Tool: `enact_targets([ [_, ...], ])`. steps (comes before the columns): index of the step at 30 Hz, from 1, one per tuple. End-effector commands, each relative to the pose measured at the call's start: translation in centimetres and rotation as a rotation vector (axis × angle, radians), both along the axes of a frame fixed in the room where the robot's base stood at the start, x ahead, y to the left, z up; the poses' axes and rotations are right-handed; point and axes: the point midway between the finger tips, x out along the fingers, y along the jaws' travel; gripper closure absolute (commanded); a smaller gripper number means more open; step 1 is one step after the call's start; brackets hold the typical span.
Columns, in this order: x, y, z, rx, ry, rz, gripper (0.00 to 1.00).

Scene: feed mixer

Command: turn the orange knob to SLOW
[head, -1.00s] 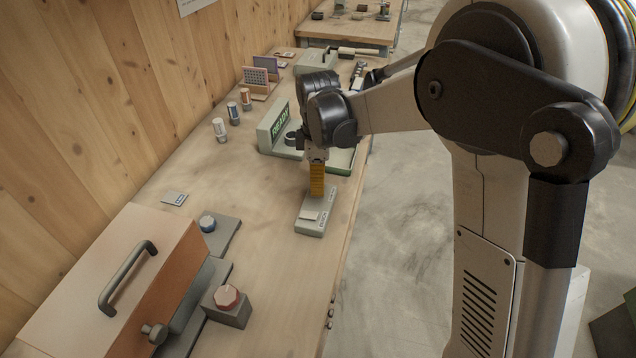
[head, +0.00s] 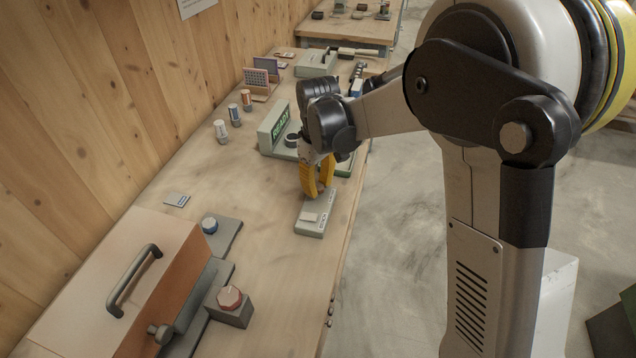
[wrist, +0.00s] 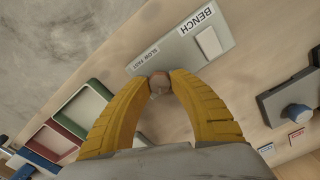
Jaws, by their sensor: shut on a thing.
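The orange knob (wrist: 159,80) shows small and brownish between my fingertips in the wrist view. It sits at the edge of a pale grey-green panel (wrist: 180,53) marked BENCH, beside the words SLOW and FAST. My gripper (wrist: 159,76), with yellow ribbed fingers, is shut on the knob. In the head view my gripper (head: 316,195) is over the far end of the same panel (head: 310,228), and the knob is hidden by the fingers. I cannot make out a pointer on the knob, so its setting is unclear.
A white rocker switch (wrist: 209,42) is on the panel. The bench between is mostly clear.

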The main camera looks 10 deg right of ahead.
Motion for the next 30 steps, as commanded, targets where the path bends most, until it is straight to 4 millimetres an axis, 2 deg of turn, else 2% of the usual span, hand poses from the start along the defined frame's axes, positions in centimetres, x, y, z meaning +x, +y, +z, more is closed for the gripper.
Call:
enact_targets([
  [18,0.04,0.0,0.07,0.001,-0.001,-0.572,1.0],
  [30,0.03,-0.01,0.03,0.0,-0.001,-0.82,1.0],
])
